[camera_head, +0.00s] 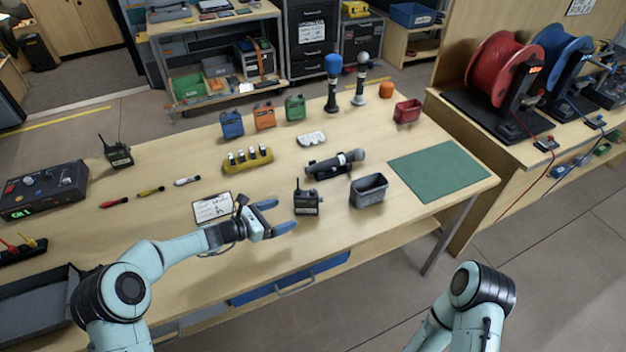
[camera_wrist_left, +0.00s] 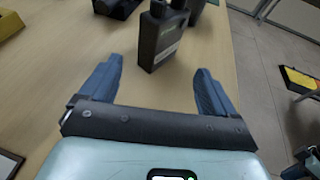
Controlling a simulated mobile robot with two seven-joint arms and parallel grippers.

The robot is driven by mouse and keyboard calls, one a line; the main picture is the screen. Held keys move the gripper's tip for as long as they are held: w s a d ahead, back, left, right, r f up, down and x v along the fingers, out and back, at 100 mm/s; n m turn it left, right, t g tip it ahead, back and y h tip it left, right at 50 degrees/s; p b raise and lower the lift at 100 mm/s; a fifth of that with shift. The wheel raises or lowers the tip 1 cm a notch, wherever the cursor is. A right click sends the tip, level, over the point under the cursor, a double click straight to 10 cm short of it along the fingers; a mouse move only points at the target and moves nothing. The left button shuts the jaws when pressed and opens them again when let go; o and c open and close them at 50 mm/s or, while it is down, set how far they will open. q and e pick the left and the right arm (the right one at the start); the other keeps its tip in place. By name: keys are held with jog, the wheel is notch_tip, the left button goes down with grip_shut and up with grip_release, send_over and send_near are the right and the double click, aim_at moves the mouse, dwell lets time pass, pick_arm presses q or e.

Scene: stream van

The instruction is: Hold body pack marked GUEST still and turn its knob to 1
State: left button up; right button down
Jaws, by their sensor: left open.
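A small black body pack (camera_head: 306,203) with a short antenna stands upright near the front of the workbench. It also shows in the left wrist view (camera_wrist_left: 161,42), dark, with lettering too small to read. A second black pack with antennas (camera_head: 118,155) stands at the back left; no GUEST mark is readable on either. My left gripper (camera_head: 279,216) is open and empty, just left of the nearer pack, its blue fingers pointing at it. In the left wrist view the pack is beyond and between the fingertips (camera_wrist_left: 158,72), apart from them. Only my right arm shows; its gripper is hidden.
A grey bin (camera_head: 369,191) stands just right of the nearer pack. A microphone on a black cradle (camera_head: 336,172) lies behind it. A white card (camera_head: 212,207) is left of my gripper. A green mat (camera_head: 437,170) lies at the right. The bench's front edge is close.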

aim_at(300, 209)
pick_arm(q)
jog(key=p+x, duration=0.2)
jog(key=x, duration=0.7)
jog(key=shift+s+r, duration=0.1)
jog(key=shift+d+f, duration=0.2)
jog(key=shift+d, duration=0.1)
pick_arm(e)
jog(key=shift+w+r, duration=0.3)
jog(key=shift+r, duration=0.35)
jog(key=shift+w+r, duration=0.25)
jog(key=shift+r, duration=0.35)
pick_arm(q)
jog(key=c, duration=1.5)
jog(key=o, duration=1.1)
jog(key=shift+o, duration=0.2)
jog(key=v, duration=1.1)
jog(key=shift+s+a+r, duration=0.1)
jog(key=shift+a+r, duration=0.1)
jog(key=shift+a, duration=0.15)
jog(key=shift+s, duration=0.1)
